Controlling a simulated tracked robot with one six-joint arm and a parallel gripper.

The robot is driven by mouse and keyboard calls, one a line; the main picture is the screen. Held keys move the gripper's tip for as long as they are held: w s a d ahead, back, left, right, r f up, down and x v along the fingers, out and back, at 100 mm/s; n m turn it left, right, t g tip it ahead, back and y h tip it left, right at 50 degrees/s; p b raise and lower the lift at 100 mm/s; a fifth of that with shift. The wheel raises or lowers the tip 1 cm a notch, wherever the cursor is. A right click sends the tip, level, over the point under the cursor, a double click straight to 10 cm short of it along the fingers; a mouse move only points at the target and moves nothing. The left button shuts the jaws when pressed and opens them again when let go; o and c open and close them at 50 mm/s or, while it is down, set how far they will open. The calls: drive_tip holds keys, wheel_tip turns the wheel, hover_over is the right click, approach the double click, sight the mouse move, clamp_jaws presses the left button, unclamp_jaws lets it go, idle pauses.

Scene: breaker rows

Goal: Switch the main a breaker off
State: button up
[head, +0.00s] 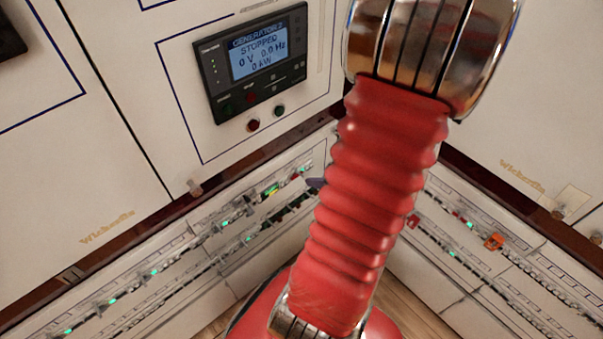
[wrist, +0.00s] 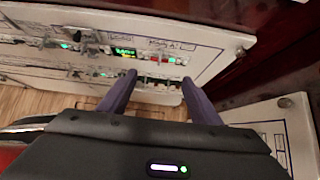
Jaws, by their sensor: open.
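The breaker under the "MAIN A" label (wrist: 165,58) is at the right end of the upper row in the wrist view. A small red mark shows there; its lever position is too small to tell. My gripper (wrist: 160,77) is open and empty, its two purple fingers reaching toward the panel just below that breaker, one finger on each side of it in the picture. I cannot tell if they touch the panel. In the head view one fingertip (head: 316,183) shows by the right end of the left panel's rows; my red arm hides the rest.
The white breaker panel (wrist: 215,40) ends at the right beside a dark red gap. Above, a generator controller (head: 255,62) reads stopped.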

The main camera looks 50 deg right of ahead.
sight(302, 175)
drive_tip(key=shift+x, duration=6.9)
drive_tip(key=shift+c, duration=0.6)
drive_tip(key=shift+d, duration=0.1)
drive_tip(key=c, duration=0.9)
